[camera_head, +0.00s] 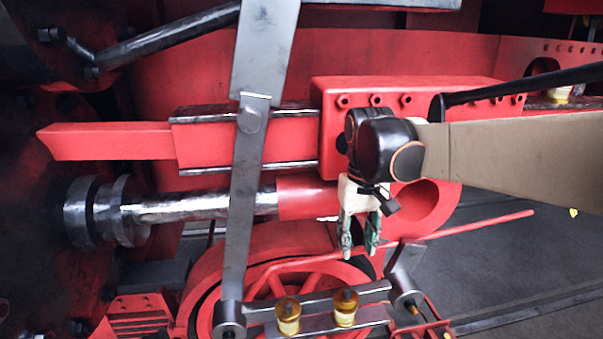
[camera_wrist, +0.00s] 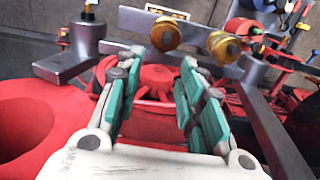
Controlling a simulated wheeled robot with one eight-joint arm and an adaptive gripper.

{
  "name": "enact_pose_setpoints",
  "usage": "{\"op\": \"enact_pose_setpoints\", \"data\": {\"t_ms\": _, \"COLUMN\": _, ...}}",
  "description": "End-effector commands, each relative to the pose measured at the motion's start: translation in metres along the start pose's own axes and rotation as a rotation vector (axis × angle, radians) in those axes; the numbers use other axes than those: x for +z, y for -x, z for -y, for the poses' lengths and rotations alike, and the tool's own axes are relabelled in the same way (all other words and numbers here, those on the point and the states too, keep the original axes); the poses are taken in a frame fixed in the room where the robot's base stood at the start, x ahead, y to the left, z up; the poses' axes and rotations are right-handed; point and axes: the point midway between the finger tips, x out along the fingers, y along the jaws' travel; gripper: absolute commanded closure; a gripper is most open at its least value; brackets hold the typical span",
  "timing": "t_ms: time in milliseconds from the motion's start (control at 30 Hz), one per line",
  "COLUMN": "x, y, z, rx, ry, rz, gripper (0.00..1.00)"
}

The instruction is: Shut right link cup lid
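Two brass cups sit on the grey link bar at the bottom of the head view: a left cup (camera_head: 288,317) and a right cup (camera_head: 346,310), each with a dark top. I cannot tell whether either lid is open or shut. In the wrist view both brass cups, one (camera_wrist: 166,35) and another (camera_wrist: 224,47), show beyond the fingertips. My gripper (camera_head: 358,252) points down, above and slightly right of the right cup, apart from it. Its green-padded fingers are spread in the wrist view (camera_wrist: 155,75), with nothing between them.
A grey upright lever (camera_head: 243,190) stands left of my gripper. A grey link end (camera_head: 405,285) rises right of the cups. A thin red rod (camera_head: 480,225) runs behind the gripper. The red housing (camera_head: 430,95) is behind my arm. Open floor (camera_head: 500,265) lies at right.

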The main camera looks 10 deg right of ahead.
Motion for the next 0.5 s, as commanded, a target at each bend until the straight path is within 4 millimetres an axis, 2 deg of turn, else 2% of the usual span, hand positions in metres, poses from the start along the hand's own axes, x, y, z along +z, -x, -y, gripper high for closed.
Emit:
{"op": "enact_pose_setpoints", "data": {"t_ms": 67, "x": 0.001, "y": 0.001, "z": 0.003, "rx": -0.006, "ry": 0.011, "rz": 0.014, "gripper": 0.65}}
{"op": "enact_pose_setpoints", "data": {"t_ms": 167, "x": 0.001, "y": -0.007, "z": 0.004, "rx": -0.007, "ry": 0.012, "rz": 0.016, "gripper": 0.65}}
{"op": "enact_pose_setpoints", "data": {"t_ms": 500, "x": 0.001, "y": -0.061, "z": 0.004, "rx": -0.005, "ry": 0.011, "rz": 0.013, "gripper": 0.65}}
